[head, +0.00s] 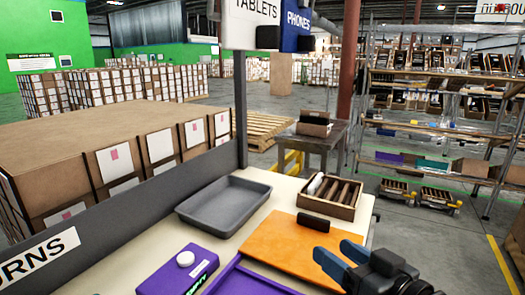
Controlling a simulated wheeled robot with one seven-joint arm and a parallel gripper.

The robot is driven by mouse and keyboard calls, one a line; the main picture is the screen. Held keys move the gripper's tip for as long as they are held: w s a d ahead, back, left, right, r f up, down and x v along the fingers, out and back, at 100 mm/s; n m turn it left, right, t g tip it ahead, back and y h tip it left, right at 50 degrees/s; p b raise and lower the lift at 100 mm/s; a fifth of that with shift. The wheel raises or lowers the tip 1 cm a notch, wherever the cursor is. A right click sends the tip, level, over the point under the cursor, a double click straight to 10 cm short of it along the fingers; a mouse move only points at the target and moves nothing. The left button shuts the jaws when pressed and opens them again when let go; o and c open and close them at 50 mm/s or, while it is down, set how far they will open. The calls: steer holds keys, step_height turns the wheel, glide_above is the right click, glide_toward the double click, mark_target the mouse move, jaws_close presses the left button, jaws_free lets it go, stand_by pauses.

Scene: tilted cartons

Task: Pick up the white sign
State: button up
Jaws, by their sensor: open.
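A white sign reading "TABLETS" (254,12) hangs at the top centre beside a blue "PHONES" sign (297,22); the top of the white sign is cut off. Another white sign (40,260), with the letters "URNS" readable, is on the dark panel at the lower left and is cut off by the picture edge. My gripper (340,259), with blue fingers, is at the lower right over the near right part of the table, beside the orange board. Its fingers are apart, with nothing seen between them. Both white signs are well away from it.
The cream table (228,240) holds a grey tray (192,215), a purple box (160,284) with a white knob, an orange board (290,248), a purple tray (232,278) and a slotted wooden crate (339,211). A dark post (240,110) rises behind. Shelving (440,73) stands right.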

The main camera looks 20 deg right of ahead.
steer(key=w+r+n+t+y+p, duration=0.15)
steer(key=w+r, duration=0.25)
steer(key=r, duration=0.6)
steer(key=w+r+n+y+b, duration=0.1)
steer(key=w+r+y, duration=0.25)
steer(key=r, duration=0.75)
steer(key=s+a+r+n+g+y+p, duration=0.1)
steer(key=s+r+n+y, duration=0.15)
steer(key=r, duration=0.65)
steer(key=s+a+r+n+g+y, duration=0.1)
steer(key=r+n+y, duration=0.25)
steer(key=r, duration=0.55)
steer(key=shift+h, duration=0.3)
steer(key=shift+p+x, duration=1.15)
steer(key=shift+x, duration=2.9)
steer(key=shift+f, duration=0.1)
jaws_close()
